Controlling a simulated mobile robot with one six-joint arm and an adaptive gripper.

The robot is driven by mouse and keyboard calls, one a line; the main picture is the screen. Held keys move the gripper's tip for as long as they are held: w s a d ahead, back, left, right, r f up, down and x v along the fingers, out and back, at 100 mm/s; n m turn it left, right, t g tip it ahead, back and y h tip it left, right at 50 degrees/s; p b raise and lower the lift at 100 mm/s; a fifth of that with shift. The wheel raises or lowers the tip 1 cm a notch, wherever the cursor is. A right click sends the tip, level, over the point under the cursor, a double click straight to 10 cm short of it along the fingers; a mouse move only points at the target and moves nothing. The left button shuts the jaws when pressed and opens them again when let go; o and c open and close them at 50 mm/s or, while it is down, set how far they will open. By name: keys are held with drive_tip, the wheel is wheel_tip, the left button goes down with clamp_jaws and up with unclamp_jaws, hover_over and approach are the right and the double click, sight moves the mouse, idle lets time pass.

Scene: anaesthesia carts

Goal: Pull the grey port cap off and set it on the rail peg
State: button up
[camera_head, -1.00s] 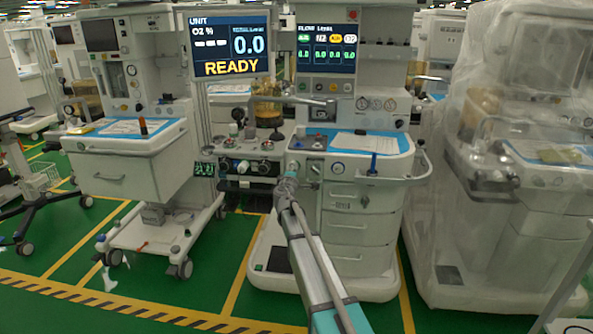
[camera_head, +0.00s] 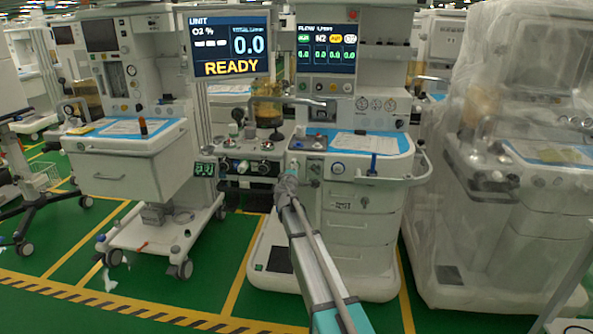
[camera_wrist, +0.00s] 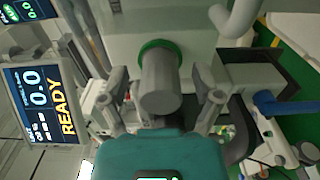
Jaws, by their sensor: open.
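The grey port cap (camera_wrist: 161,82) is a short cylinder in the middle of the wrist view, with a green ring (camera_wrist: 160,46) behind it at the port. My gripper (camera_wrist: 160,92) is open, with one finger on each side of the cap and visible gaps between. In the head view my gripper (camera_head: 290,175) is at the front of the middle machine, and the cap cannot be made out there. A blue upright piece (camera_head: 373,164) stands at the rail (camera_head: 395,181) on the right; I cannot tell if it is the rail peg. A blue rod (camera_wrist: 288,106) shows right in the wrist view.
Left of my gripper are knobs and dark sockets (camera_head: 246,167). A plastic-wrapped machine (camera_head: 500,220) stands to the right and a white cart (camera_head: 130,170) to the left. Green floor lies between.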

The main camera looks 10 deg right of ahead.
drive_tip(key=shift+c, duration=0.2)
idle(0.4)
clamp_jaws()
drive_tip(key=shift+s, duration=0.15)
drive_tip(key=shift+s+a, duration=0.2)
drive_tip(key=shift+s, duration=0.2)
drive_tip(key=shift+s+a, duration=0.1)
drive_tip(key=shift+s, duration=0.2)
drive_tip(key=shift+s+a, duration=0.1)
drive_tip(key=shift+s, duration=0.25)
drive_tip(key=shift+s+a, duration=0.1)
drive_tip(key=shift+s, duration=0.2)
drive_tip(key=shift+v, duration=1.35)
